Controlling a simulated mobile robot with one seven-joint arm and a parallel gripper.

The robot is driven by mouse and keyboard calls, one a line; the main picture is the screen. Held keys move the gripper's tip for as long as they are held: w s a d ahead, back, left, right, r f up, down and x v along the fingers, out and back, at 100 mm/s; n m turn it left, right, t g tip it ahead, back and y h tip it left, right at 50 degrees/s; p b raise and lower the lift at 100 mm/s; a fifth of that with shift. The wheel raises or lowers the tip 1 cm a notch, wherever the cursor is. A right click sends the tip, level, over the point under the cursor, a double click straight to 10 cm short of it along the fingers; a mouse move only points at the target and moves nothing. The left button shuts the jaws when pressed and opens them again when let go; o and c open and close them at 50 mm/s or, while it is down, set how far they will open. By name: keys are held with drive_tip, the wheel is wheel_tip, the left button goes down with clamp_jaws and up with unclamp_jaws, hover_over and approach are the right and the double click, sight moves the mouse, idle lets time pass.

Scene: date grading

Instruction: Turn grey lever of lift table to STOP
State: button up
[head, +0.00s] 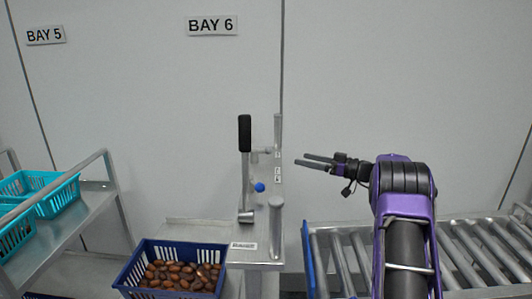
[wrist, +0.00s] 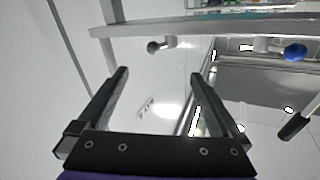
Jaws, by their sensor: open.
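The lift table (head: 205,229) stands at the centre of the head view, with an upright panel at its right side. A dark grey ball knob on a short pale stem, apparently the grey lever (wrist: 154,47), shows in the wrist view beyond my fingertips, roughly between them. In the head view it looks like a small grey piece high on the panel. The STOP marking cannot be read. My gripper (head: 301,160) is open and empty to the right of the panel, apart from the lever; its two fingers (wrist: 158,77) show in the wrist view.
A blue ball knob (head: 260,187) sits lower on the panel. A tall black-handled lever (head: 245,133) stands left of it. A blue basket of dates (head: 175,249) is at the front. A roller conveyor (head: 340,262) lies right, a shelf with teal baskets (head: 66,198) left.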

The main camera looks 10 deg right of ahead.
sight(265, 151)
drive_tip(key=x, duration=1.5)
drive_tip(key=shift+f, duration=0.1)
drive_tip(key=c, duration=1.2)
drive_tip(key=shift+s, duration=0.1)
